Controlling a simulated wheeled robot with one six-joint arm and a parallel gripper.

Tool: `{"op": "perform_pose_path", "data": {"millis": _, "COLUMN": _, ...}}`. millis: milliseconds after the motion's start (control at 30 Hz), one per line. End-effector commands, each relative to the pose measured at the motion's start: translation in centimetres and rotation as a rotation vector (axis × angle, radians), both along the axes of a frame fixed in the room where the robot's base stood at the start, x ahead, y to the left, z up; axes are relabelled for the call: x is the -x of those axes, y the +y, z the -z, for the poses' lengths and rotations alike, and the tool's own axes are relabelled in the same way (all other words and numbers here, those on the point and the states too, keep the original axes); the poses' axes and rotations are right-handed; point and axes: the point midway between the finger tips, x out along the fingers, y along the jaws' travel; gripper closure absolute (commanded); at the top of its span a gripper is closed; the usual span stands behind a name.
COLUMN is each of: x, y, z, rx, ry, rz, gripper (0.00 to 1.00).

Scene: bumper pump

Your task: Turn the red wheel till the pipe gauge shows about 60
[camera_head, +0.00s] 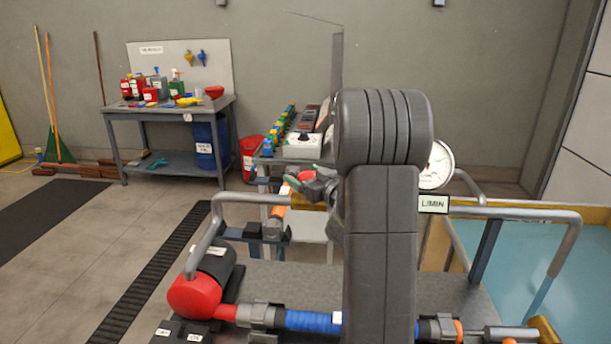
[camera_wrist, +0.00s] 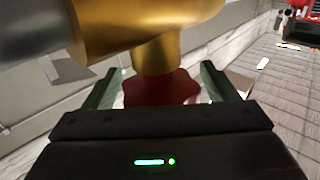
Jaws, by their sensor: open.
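The red wheel (camera_wrist: 160,88) shows dark red in the wrist view, between the two spread fingers of my gripper (camera_wrist: 160,70). I cannot tell whether the fingers touch it. The brass valve body (camera_wrist: 150,30) and its stem adjoin the wheel. In the head view, a small red part (camera_head: 307,175), seemingly the wheel, shows left of my arm, close to my gripper (camera_head: 318,188). The round white pipe gauge (camera_head: 438,166) is partly hidden behind my arm, and its reading is not legible. An L/MIN label (camera_head: 433,204) sits below it.
A pump with a red end (camera_head: 195,296) and bent grey pipes stands on a grey bench (camera_head: 285,275). A blue-floored basin (camera_head: 520,260) lies at right. A side table (camera_head: 170,108) with bottles and a red bin (camera_head: 251,155) stand behind. Floor at left is mostly free.

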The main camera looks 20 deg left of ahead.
Motion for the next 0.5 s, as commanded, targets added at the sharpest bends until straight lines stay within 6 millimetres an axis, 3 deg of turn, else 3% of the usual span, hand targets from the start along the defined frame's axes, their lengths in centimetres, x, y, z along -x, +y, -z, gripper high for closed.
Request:
{"op": "perform_pose_path", "data": {"millis": 233, "x": -0.02, "y": 0.06, "z": 0.03, "rx": 0.000, "ry": 0.000, "rz": 0.000, "gripper": 0.20}}
{"op": "perform_pose_path", "data": {"millis": 467, "x": -0.02, "y": 0.03, "z": 0.02, "rx": 0.000, "ry": 0.000, "rz": 0.000, "gripper": 0.65}}
{"op": "perform_pose_path", "data": {"millis": 500, "x": -0.02, "y": 0.03, "z": 0.03, "rx": 0.000, "ry": 0.000, "rz": 0.000, "gripper": 0.65}}
